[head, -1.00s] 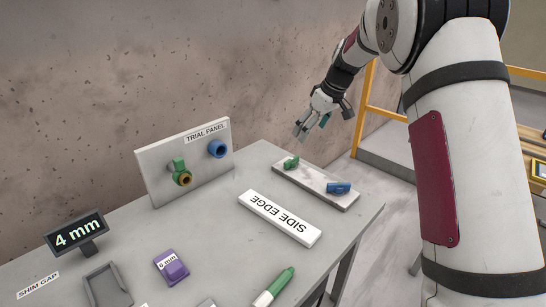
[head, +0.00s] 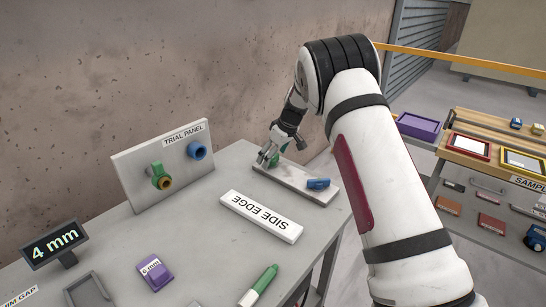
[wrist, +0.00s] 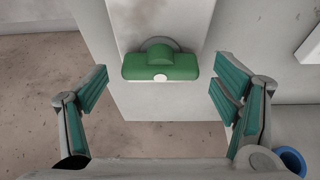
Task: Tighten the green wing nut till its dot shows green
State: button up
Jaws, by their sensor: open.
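The green wing nut (wrist: 180,65) sits on the pale slab (wrist: 160,108) in the wrist view. Its wings lie across the picture, and the dot (wrist: 160,77) on its near face looks white. My gripper (wrist: 160,90) is open, with one finger to the left and one to the right of the nut, both apart from it. In the head view my gripper (head: 267,158) is low at the left end of the slab (head: 297,180), where the fingers partly hide the green nut (head: 275,161). A blue wing nut (head: 318,183) sits at the slab's right end.
The trial panel (head: 130,160) stands left of the slab, with a green part (head: 156,169) and a blue ring (head: 197,150). A white "SIDE EDGE" block (head: 261,216) lies in front of the slab. A purple block (head: 155,273) and a green-and-white pen-like item (head: 259,285) lie nearer.

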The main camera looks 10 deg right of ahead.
jog(key=shift+w+a+f, duration=0.1)
jog(key=shift+f, duration=0.25)
jog(key=shift+c, duration=0.3)
jog(key=c, duration=1.1)
jog(key=shift+m, duration=0.3)
jog(key=m, duration=0.2)
jog(key=m+h+b, duration=0.1)
jog(key=m, duration=0.1)
jog(key=shift+a+t+h+b, duration=0.2)
jog(key=shift+t+h+b, duration=0.1)
jog(key=shift+t, duration=0.1)
jog(key=shift+m+h+b, duration=0.45)
jog(key=shift+m+h, duration=0.25)
jog(key=shift+m, duration=1.2)
